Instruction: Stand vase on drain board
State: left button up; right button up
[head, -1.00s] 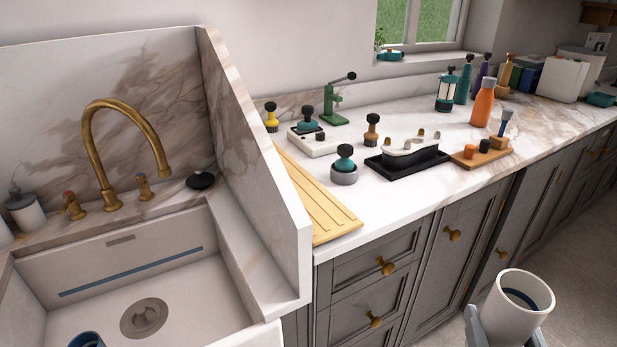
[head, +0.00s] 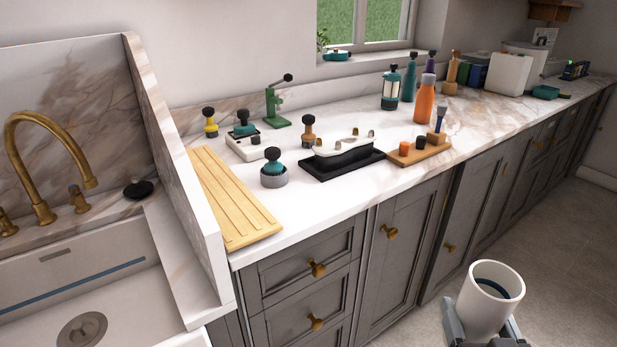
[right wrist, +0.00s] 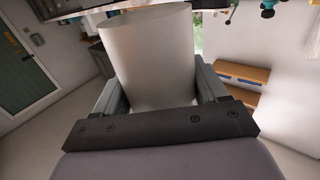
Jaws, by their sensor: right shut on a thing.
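The vase (head: 487,303) is a white open cylinder with a dark blue band inside. My right gripper (head: 484,333) is shut on it and holds it upright in front of the cabinets, lower than the counter. In the right wrist view the vase (right wrist: 148,60) stands between the two fingers of my right gripper (right wrist: 160,100). The drain board (head: 234,197) is a pale wooden grooved board lying flat on the counter, beside the marble sink partition. Its top is bare. The vase is apart from it, to the right and nearer. My left gripper is not in view.
The marble partition (head: 180,180) rises along the board's left side. A grey pot with a teal-topped tool (head: 273,174), a black tray (head: 341,164) and a small wooden block stand (head: 419,150) stand to the right. An orange bottle (head: 425,103) stands behind. Cabinet knobs (head: 317,269) stick out below.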

aim_at(242, 219)
jog(key=i+l, duration=0.1)
jog(key=l, duration=0.55)
jog(key=l+u, duration=0.1)
jog(key=u, duration=0.9)
